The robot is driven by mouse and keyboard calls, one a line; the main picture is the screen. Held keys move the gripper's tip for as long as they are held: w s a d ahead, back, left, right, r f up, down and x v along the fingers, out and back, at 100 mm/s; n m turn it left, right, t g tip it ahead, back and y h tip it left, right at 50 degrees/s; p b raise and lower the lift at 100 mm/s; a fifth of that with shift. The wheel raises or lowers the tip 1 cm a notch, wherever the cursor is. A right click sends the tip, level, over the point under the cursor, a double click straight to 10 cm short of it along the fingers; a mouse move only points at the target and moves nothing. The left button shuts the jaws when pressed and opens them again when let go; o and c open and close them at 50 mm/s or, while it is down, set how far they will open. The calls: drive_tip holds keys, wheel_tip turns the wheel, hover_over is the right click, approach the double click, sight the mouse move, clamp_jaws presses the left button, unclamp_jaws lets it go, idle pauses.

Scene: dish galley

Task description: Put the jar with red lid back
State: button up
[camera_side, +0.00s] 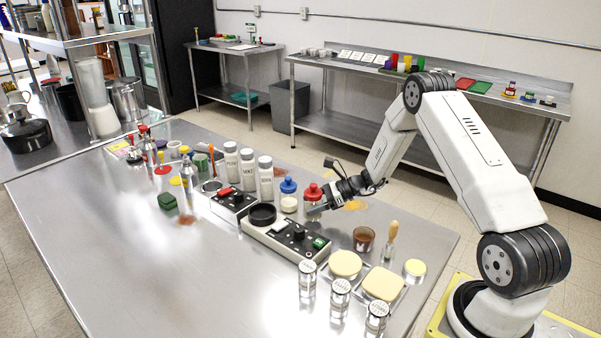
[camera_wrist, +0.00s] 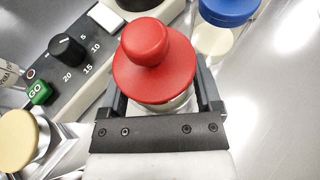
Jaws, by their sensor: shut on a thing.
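The jar with the red lid (camera_wrist: 155,70) is between the fingers of my gripper (camera_wrist: 165,100) in the wrist view. Its round red lid and knob face the camera, and only a little of the pale body shows below the lid. In the side view the red-lidded jar (camera_side: 313,191) is at my gripper (camera_side: 314,207), right of a blue-lidded jar (camera_side: 289,188). My gripper is shut on the red-lidded jar. Whether the jar's base touches the table is hidden.
A control box with a dial (camera_side: 298,232) lies close in front of the jars. White-capped shakers (camera_side: 265,178) stand to the left. An amber cup (camera_side: 363,240) and yellow-topped pieces (camera_side: 345,263) stand to the right. The steel table's front left (camera_side: 150,265) is clear.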

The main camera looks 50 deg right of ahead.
drive_tip(key=shift+f, duration=0.55)
drive_tip(key=shift+f, duration=0.15)
drive_tip(key=o, duration=1.3)
drive_tip(key=shift+o, duration=0.2)
drive_tip(key=v, duration=1.2)
